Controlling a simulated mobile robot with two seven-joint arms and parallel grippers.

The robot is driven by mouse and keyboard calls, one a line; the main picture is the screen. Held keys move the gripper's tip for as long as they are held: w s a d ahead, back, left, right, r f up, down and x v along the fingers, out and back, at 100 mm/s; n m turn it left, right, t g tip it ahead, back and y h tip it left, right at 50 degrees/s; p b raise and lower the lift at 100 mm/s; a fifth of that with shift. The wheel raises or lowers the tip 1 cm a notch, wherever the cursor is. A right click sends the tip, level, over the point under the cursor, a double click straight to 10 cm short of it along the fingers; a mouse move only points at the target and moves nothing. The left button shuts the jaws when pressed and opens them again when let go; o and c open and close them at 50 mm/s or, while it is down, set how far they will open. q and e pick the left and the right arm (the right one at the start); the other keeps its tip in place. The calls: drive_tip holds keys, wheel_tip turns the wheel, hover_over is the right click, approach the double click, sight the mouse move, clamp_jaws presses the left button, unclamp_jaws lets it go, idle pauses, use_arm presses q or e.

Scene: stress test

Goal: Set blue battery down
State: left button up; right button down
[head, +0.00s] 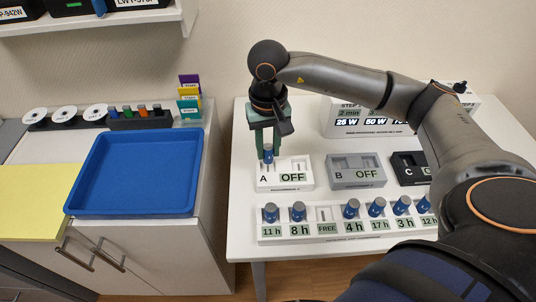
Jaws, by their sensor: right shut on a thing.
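My right gripper (267,147) points down at the white box marked A (271,187), shut on a blue battery (267,156) with a grey top. The battery is upright, at the back left part of box A. I cannot tell whether it touches the box. Box A reads OFF. In front, a white rack (325,239) holds several blue batteries over hour labels. Its third place, marked FREE (325,215), is empty. My left gripper is not in view.
A grey box B (355,184) and a dark box C (402,164) stand right of box A. A white sign panel (345,122) stands behind. A blue tray (135,173) lies on the left cabinet, across a gap from the white table (240,215).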

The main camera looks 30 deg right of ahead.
sight(268, 157)
drive_tip(key=shift+f, duration=1.4)
drive_tip(key=shift+f, duration=0.2)
drive_tip(key=c, duration=0.6)
unclamp_jaws()
drive_tip(key=shift+c, duration=0.2)
drive_tip(key=shift+r, duration=0.1)
wheel_tip(268, 157, up, 12)
drive_tip(key=shift+r, duration=0.15)
